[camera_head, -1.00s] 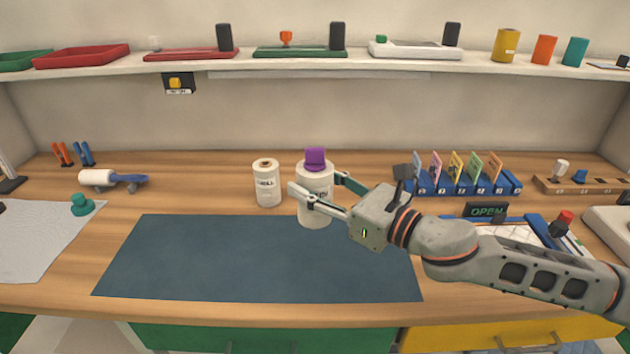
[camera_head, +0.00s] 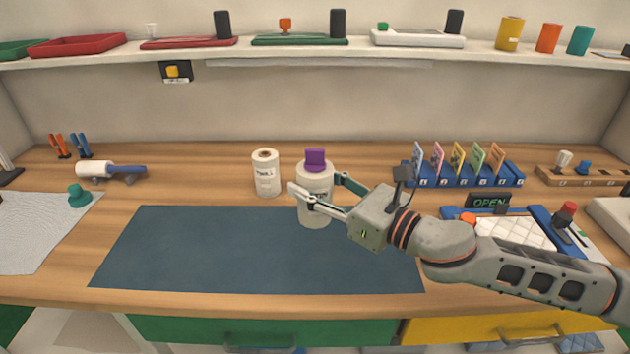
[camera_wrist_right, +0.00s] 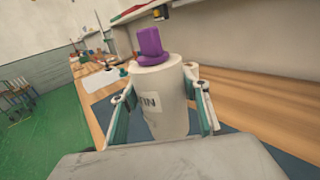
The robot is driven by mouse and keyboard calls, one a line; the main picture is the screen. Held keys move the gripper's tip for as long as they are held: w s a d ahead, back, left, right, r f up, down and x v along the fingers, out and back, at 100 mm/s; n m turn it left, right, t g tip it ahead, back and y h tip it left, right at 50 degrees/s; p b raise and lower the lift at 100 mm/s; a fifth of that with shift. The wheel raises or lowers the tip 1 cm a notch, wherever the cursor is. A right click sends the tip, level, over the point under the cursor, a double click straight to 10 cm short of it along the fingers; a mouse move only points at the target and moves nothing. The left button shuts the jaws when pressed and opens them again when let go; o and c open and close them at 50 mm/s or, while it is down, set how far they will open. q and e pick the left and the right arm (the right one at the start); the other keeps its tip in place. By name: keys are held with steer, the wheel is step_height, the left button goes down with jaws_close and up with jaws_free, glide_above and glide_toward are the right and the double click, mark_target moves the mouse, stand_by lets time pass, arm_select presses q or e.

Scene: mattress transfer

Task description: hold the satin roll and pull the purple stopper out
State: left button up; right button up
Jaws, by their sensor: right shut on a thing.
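The satin roll (camera_head: 316,215) is a white cylinder over the back part of the dark mat. Its label shows partly as "TIN" in the right wrist view (camera_wrist_right: 165,118). The purple stopper (camera_head: 315,160) sits in its top, and it also shows in the right wrist view (camera_wrist_right: 151,45) as a block on a wider base. My right gripper (camera_head: 316,190) is shut on the roll's side, one finger on each side, below the stopper. Whether the roll's base touches the mat I cannot tell. My left gripper is not in view.
A second white roll (camera_head: 265,182) stands just left of the held one. The dark mat (camera_head: 220,255) is otherwise clear. A blue card rack (camera_head: 465,180) and an "OPEN" sign (camera_head: 488,201) are at right. A lint roller (camera_head: 100,170) and a teal stopper (camera_head: 79,195) are at left.

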mark_target(315, 221)
steer(key=shift+f+b, duration=0.3)
steer(key=shift+f, duration=0.25)
steer(key=shift+f+b, duration=0.35)
steer(key=shift+f, duration=0.35)
steer(key=shift+f+b, duration=0.35)
steer(key=shift+f, duration=0.3)
steer(key=shift+f+b, duration=0.4)
steer(key=shift+f, duration=0.4)
steer(key=shift+f+b, duration=0.3)
steer(key=shift+f, duration=0.35)
steer(key=shift+f, duration=0.25)
steer(key=shift+f+b, duration=0.3)
steer(key=shift+f, duration=0.05)
steer(key=shift+f+b, duration=0.35)
steer(key=shift+f, duration=0.4)
steer(key=shift+f, duration=0.45)
